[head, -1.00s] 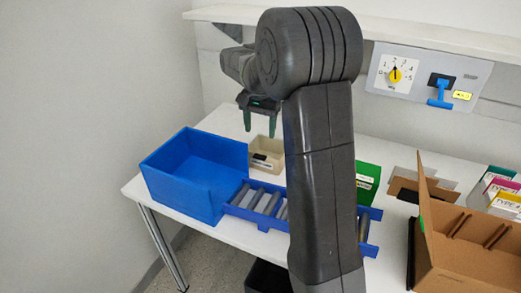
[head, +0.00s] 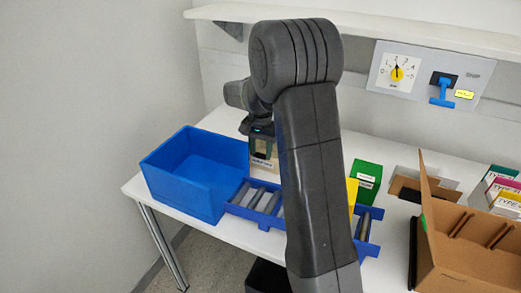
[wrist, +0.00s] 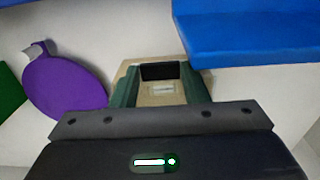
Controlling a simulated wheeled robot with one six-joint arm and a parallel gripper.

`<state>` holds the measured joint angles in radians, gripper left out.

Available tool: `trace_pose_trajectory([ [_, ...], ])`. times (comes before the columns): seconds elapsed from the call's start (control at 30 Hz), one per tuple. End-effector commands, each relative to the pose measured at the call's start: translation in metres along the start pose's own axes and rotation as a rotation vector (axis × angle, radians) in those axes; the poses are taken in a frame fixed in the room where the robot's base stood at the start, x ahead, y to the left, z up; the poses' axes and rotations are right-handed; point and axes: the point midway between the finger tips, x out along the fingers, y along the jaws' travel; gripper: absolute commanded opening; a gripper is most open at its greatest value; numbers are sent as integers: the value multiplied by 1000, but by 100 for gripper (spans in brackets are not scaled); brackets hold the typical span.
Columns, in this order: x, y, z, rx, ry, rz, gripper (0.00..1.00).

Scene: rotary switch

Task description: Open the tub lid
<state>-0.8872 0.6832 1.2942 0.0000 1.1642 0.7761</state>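A flat round purple piece (wrist: 65,82) with a small tab at its upper edge shows at the left of the wrist view. It looks like the tub's lid, but whether it is shut or loose I cannot tell. The tub's body is not visible, and in the head view my arm hides that area. My gripper (wrist: 161,80) has its two dark green fingers apart. It also shows in the head view (head: 263,147), low above the beige bin. The beige bin (wrist: 160,92), with a black part and a label, appears between the fingers. Contact with it cannot be told.
A blue bin (head: 180,180) stands at the table's left, with a blue roller tray (head: 243,212) beside it. A green box (head: 366,180), a yellow item (head: 352,190) and an open cardboard box (head: 465,260) are to the right. A switch panel (head: 425,75) is on the wall.

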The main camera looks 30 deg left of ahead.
Motion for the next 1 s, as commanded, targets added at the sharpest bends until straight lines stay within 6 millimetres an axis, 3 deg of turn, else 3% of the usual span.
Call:
trace_pose_trajectory([
  [0.03,0,0,0,0,0,0,30],
  [0.2,0,0,0,0,0,0,0],
  [0.57,-10,0,-2,3,-43,0,0],
  [1.0,-42,2,-20,2,-269,-1,0],
])
